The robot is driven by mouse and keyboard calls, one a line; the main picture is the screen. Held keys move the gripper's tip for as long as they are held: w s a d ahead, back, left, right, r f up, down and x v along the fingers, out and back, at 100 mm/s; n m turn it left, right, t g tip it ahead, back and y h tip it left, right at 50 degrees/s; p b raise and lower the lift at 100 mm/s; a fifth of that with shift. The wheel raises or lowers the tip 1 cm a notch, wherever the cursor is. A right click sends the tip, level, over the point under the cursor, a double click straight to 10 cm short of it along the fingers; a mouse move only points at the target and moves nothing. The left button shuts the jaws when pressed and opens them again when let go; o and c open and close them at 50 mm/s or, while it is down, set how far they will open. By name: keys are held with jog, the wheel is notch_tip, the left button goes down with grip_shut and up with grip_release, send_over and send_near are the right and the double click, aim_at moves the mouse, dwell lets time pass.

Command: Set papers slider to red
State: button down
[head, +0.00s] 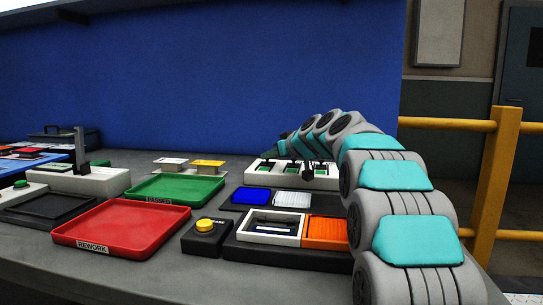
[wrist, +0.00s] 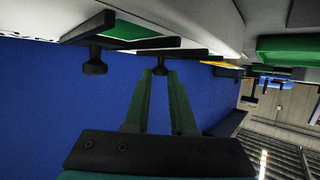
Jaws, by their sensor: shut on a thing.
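A white slider panel (head: 262,181) stands at the back right of the bench, with several green windows and black slider parts. In the wrist view the panel's underside edge shows at the top, with one black knob (wrist: 95,66) on a dark plate left of my gripper. My gripper (wrist: 160,74) has its two green fingers drawn together on a second black knob (wrist: 160,60) beside the panel. I cannot read any label, so which slider is papers is unclear. No red shows on the panel. In the head view my arm covers the panel's right end, and the fingertips are hard to make out.
A red tray (head: 118,207) marked REWORK and a green tray (head: 215,183) lie to the left. A black box with a yellow button (head: 207,225) and an orange bin (head: 327,231) stand in front. A blue wall (head: 200,80) rises behind.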

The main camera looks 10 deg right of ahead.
aim_at(268, 172)
jog(key=shift+s+a+f+b, duration=0.1)
jog(key=shift+s+a+b, duration=0.1)
jog(key=shift+s+b, duration=0.3)
jog(key=shift+s+a+b, duration=0.35)
jog(key=shift+s+b, duration=0.25)
jog(key=shift+s, duration=0.25)
jog(key=shift+s+a+b, duration=0.35)
jog(key=shift+s+b, duration=0.2)
jog(key=shift+s, duration=0.3)
jog(key=c, duration=0.7)
grip_release()
jog(key=shift+c, duration=0.2)
jog(key=v, duration=0.8)
jog(key=shift+b, duration=0.45)
